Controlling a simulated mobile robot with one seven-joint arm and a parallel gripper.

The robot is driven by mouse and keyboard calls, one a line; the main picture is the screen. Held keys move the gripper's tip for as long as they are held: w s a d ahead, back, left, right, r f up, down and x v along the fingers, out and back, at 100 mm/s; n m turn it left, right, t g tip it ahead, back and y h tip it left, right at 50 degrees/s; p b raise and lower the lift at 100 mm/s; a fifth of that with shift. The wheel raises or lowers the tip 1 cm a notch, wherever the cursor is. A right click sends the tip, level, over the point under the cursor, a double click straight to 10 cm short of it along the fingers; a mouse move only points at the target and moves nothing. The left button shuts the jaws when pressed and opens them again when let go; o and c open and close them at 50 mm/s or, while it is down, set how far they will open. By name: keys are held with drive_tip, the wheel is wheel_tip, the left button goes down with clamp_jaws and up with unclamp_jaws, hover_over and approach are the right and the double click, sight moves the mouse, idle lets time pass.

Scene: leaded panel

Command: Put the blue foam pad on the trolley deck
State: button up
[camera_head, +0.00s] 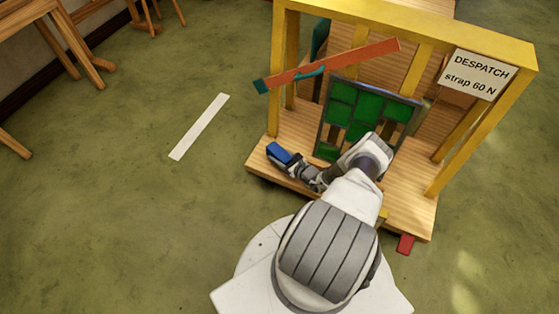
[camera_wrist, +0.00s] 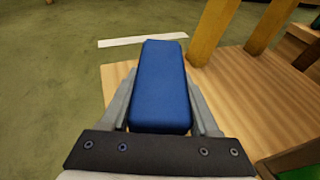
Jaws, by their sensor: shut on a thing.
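The blue foam pad (camera_head: 279,152) is in my gripper (camera_head: 291,160), at the front left corner of the trolley deck in the head view. In the wrist view the pad (camera_wrist: 160,85) lies lengthwise between the two grey fingers (camera_wrist: 161,105), which are shut on its sides. The trolley deck (camera_head: 408,212) is light wood planking. In the wrist view the deck (camera_wrist: 255,100) shows below and to the right of the pad, with the pad's far end near its left edge. I cannot tell whether the pad touches the deck.
A yellow frame (camera_head: 400,18) with a despatch sign (camera_head: 478,74) rises from the trolley. A green leaded panel (camera_head: 365,108) stands on it, with an orange bar (camera_head: 330,66) across above. A red block (camera_head: 405,244) is at the front edge.

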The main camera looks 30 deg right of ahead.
wheel_tip(320, 180, down, 2)
drive_tip(key=shift+f+b, duration=0.1)
drive_tip(key=shift+b, duration=0.2)
drive_tip(key=o, duration=1.3)
drive_tip(key=shift+o, duration=0.2)
